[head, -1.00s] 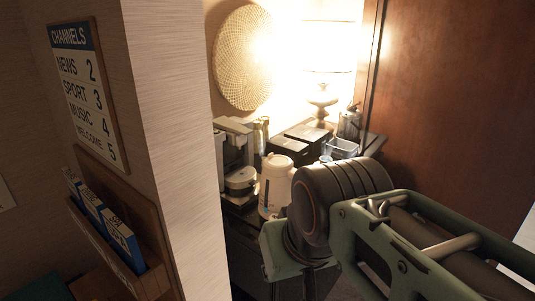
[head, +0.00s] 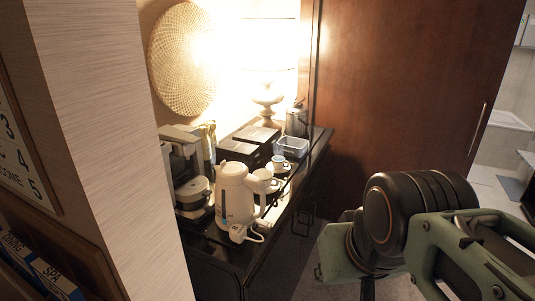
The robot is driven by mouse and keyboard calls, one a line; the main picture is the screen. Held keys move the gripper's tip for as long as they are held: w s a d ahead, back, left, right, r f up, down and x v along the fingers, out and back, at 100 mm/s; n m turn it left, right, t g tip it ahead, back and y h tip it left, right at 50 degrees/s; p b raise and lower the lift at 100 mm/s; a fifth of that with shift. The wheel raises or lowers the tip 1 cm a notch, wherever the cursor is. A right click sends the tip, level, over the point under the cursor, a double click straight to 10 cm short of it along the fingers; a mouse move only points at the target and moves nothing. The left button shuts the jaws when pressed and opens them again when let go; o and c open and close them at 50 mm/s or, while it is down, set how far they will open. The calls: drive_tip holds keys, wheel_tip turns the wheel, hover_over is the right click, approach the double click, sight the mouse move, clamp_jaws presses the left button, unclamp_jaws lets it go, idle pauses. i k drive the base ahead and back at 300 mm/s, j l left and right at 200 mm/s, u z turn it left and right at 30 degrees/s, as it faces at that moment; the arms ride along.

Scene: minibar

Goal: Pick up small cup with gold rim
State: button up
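A small cup (head: 278,161) stands on a saucer on the dark minibar counter, behind and right of the white kettle. It is too small in the picture to make out a gold rim. A second white cup (head: 263,181) stands beside the kettle, partly hidden by it. My arm fills the lower right, apart from the counter and well to the right of the cups. My gripper's fingers do not show, so its hold cannot be seen.
The white kettle (head: 235,195) stands at the counter's near end, with a coffee machine (head: 186,170) to its left. Black boxes (head: 256,134), a clear container (head: 291,147) and a lamp (head: 267,100) are behind. A wall corner (head: 105,130) juts out at left; floor shows right of the counter.

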sight(280, 164)
drive_tip(key=i+l+u, duration=0.15)
drive_tip(key=u, duration=0.3)
drive_tip(key=i+l+u, duration=0.1)
drive_tip(key=u, duration=0.35)
drive_tip(key=i+l+u, duration=0.2)
drive_tip(key=l, duration=0.2)
drive_tip(key=l+u, duration=0.15)
drive_tip(key=l, duration=0.25)
drive_tip(key=i+l, duration=0.1)
drive_tip(key=l, duration=0.3)
drive_tip(key=i+l+u, duration=0.1)
drive_tip(key=l, duration=0.3)
drive_tip(key=i+j, duration=0.05)
